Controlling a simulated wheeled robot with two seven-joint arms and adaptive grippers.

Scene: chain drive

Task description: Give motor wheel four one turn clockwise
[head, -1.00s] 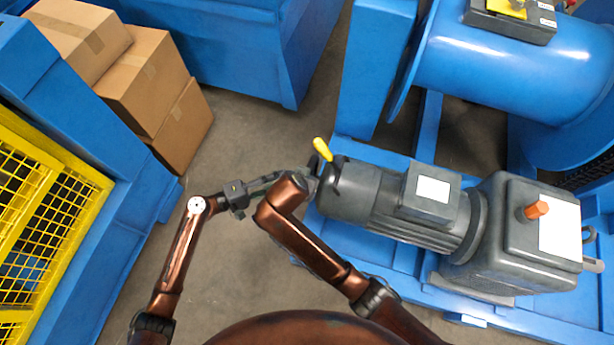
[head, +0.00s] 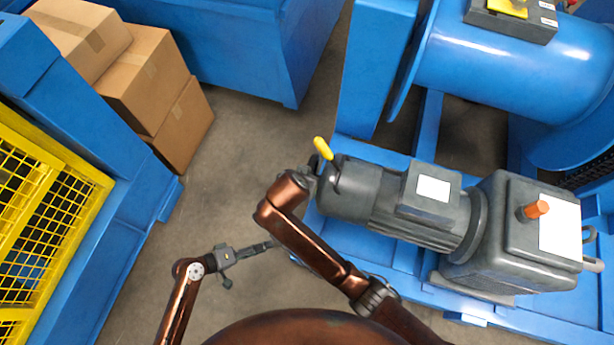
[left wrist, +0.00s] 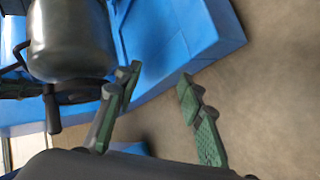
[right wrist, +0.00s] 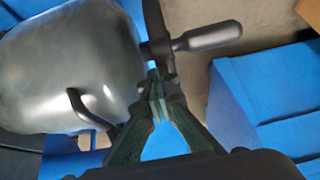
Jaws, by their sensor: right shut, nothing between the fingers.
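The grey motor (head: 350,190) lies on a blue frame, with a dark wheel at its left end (head: 325,172). A yellow grip (head: 323,148) stands out there. In the right wrist view a dark bar of the wheel (right wrist: 155,25) carries a dark grip (right wrist: 207,36); I cannot tell if it is the yellow one. My right gripper (right wrist: 155,85) is shut and empty, its tips close by the bar; contact is unclear. My left gripper (head: 272,245) is open and empty, below and left of the wheel. In its wrist view (left wrist: 158,82), the wheel (left wrist: 75,95) is left of the fingers.
A gearbox with an orange cap (head: 537,210) adjoins the motor at right. The blue base frame (head: 400,265) runs beneath. Cardboard boxes (head: 150,80) and a yellow mesh guard (head: 40,200) stand at left. Grey floor (head: 225,190) between them and the motor is open.

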